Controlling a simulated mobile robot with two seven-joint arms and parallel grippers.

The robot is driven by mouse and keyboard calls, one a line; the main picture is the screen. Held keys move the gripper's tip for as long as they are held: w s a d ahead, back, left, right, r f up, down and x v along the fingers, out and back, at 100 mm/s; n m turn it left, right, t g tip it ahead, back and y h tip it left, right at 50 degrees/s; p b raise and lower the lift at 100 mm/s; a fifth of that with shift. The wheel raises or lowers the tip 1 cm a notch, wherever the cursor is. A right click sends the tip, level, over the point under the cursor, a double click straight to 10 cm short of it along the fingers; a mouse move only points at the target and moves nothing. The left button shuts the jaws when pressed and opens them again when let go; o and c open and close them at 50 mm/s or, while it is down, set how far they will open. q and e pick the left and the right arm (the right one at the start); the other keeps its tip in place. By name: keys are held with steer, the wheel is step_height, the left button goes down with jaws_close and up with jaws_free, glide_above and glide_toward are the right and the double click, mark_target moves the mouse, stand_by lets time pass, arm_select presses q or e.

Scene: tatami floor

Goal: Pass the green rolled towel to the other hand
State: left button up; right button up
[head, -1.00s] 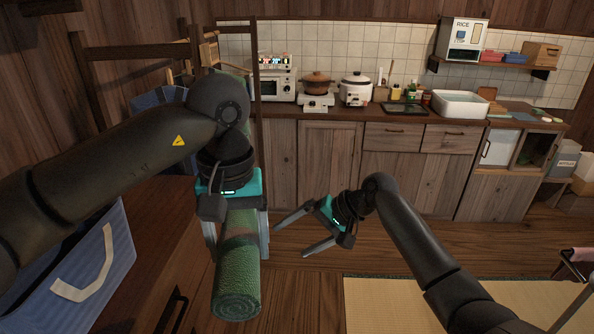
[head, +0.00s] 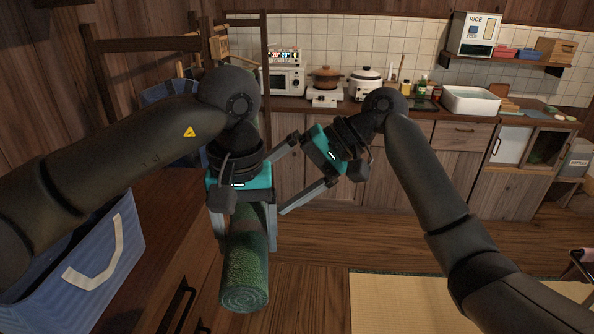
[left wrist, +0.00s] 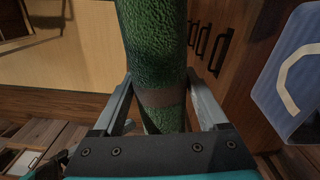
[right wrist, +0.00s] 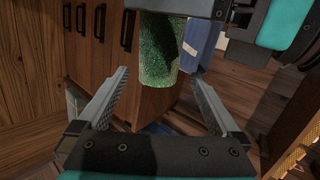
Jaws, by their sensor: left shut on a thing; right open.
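The green rolled towel (head: 245,270) hangs below my left gripper (head: 243,225) in the head view, with a brown band around it. My left gripper is shut on it. The towel (left wrist: 155,40) runs between the left fingers in the left wrist view. My right gripper (head: 283,180) is open, with its fingers pointing left toward the left gripper. In the right wrist view, one end of the towel (right wrist: 160,50) shows beyond and between the open right fingers (right wrist: 160,95). The right fingers do not appear to touch it.
A kitchen counter (head: 440,117) with a rice cooker (head: 365,88) and a white basin (head: 470,100) stands at the back.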

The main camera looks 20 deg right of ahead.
steer(key=shift+x, duration=2.8)
steer(key=shift+w, duration=0.1)
steer(key=shift+c, duration=0.2)
